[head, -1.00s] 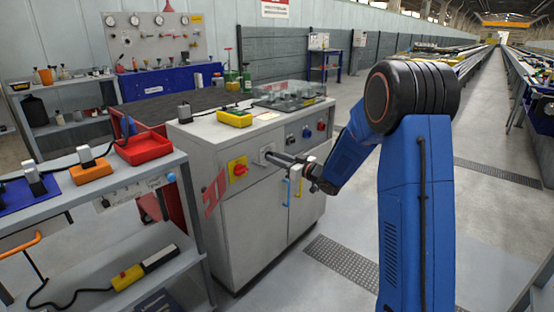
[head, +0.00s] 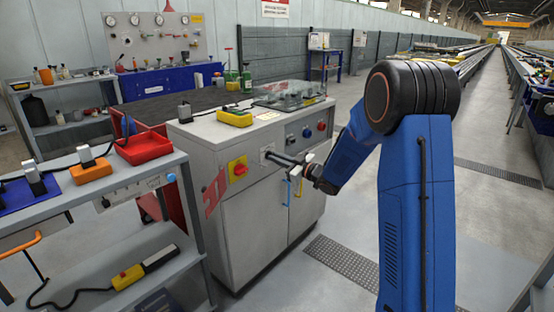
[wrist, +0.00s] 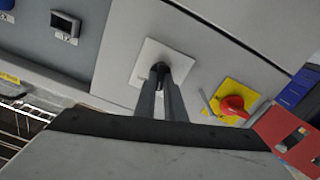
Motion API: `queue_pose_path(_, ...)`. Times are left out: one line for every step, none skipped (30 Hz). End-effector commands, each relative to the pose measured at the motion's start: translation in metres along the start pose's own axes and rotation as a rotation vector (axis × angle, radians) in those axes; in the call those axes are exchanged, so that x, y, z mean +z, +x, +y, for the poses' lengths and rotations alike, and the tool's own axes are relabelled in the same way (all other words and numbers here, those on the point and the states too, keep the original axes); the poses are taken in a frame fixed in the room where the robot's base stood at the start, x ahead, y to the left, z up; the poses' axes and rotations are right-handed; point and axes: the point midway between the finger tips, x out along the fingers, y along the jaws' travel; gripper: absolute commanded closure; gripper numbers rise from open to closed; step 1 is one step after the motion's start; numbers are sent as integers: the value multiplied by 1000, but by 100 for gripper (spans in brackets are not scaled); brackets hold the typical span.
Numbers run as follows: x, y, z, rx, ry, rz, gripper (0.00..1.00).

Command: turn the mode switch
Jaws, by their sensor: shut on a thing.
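The mode switch sits on a white square plate (head: 266,149) on the front of the grey cabinet (head: 240,212). In the wrist view the plate (wrist: 150,55) is tilted, and the small dark knob (wrist: 160,66) at its middle is mostly hidden by the fingers. My gripper (head: 269,155) reaches the plate from the right in the head view. In the wrist view my gripper (wrist: 161,74) has its two fingertips closed on the knob. The knob's pointer and any markings cannot be made out.
A red rotary switch on a yellow plate (head: 238,169) is close by, left of my gripper. Door handles (head: 288,192) lie just below. A yellow device (head: 234,118) lies on the cabinet top.

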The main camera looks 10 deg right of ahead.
Motion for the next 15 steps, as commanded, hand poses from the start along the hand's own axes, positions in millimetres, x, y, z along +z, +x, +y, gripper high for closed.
queue_pose_path(0, 0, 0, 0, -40, 0, 100)
queue_pose_path(0, 0, 0, 0, -66, 0, 100)
queue_pose_path(0, 0, -1, 0, -100, 0, 100)
queue_pose_path(0, 0, -1, 0, -126, 0, 100)
queue_pose_path(0, 0, -1, 0, -151, 0, 100)
queue_pose_path(0, 0, -1, 0, -184, 0, 100)
queue_pose_path(0, 0, -1, 0, -207, 0, 100)
queue_pose_path(0, 0, -1, 0, -230, 0, 100)
queue_pose_path(0, 0, -1, 0, -260, 0, 100)
queue_pose_path(0, 0, -1, 0, -282, 0, 100)
queue_pose_path(0, 0, -2, 0, -302, 0, 100)
queue_pose_path(0, 0, -2, 0, -328, 0, 100)
queue_pose_path(0, 0, -2, 0, -346, 0, 100)
queue_pose_path(0, 0, -2, 0, -364, 0, 100)
queue_pose_path(0, 0, -2, 0, -384, 0, 100)
